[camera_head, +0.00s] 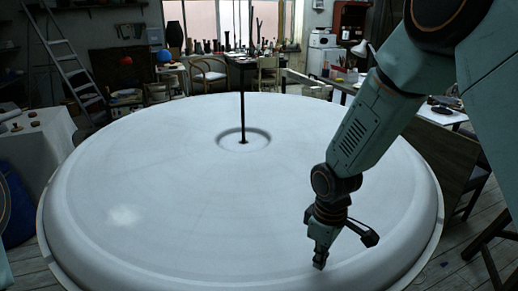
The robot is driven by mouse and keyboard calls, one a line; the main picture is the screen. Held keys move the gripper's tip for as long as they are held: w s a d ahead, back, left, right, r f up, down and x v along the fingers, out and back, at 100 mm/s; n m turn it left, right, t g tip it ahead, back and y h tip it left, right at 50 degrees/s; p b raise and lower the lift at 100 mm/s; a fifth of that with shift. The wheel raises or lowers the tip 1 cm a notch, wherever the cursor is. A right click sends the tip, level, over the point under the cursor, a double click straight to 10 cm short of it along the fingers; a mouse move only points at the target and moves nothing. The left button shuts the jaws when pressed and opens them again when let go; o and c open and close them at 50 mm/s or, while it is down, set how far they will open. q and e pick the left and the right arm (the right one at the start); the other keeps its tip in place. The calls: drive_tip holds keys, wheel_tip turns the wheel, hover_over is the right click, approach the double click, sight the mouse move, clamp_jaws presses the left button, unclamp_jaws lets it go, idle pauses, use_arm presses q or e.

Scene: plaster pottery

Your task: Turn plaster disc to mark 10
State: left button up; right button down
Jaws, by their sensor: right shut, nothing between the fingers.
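The plaster disc (170,200) is large, round and pale, and fills the lower middle of the head view. It has a raised rounded rim and a small ring-shaped recess at its centre. A thin dark rod (242,100) stands upright in that recess. I can make out no numbered marks on the disc. My right gripper (319,265) points down over the near right part of the disc, close to the rim. It is shut and holds nothing. I cannot tell whether its tips touch the plaster. My left gripper is not in view.
A ladder (68,60) leans at the back left. A cloth-covered table (35,150) stands left of the disc. Chairs (208,75) and a cluttered workbench (245,58) are behind it. A dark board (440,165) stands close on the right. The disc's top is otherwise clear.

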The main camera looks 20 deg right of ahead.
sight(284, 282)
drive_tip(key=shift+s, duration=0.1)
drive_tip(key=shift+f+b, duration=0.45)
drive_tip(key=shift+f, duration=0.6)
drive_tip(key=shift+s+a, duration=0.1)
drive_tip(key=shift+a+p, duration=0.35)
drive_tip(key=shift+a, duration=0.3)
drive_tip(key=shift+a+p, duration=0.4)
drive_tip(key=shift+a, duration=1.3)
drive_tip(key=shift+a+p, duration=0.35)
drive_tip(key=shift+a, duration=1.45)
drive_tip(key=shift+w+a, duration=0.2)
drive_tip(key=shift+a, duration=0.2)
drive_tip(key=shift+s+d+f, duration=0.1)
drive_tip(key=shift+d, duration=0.3)
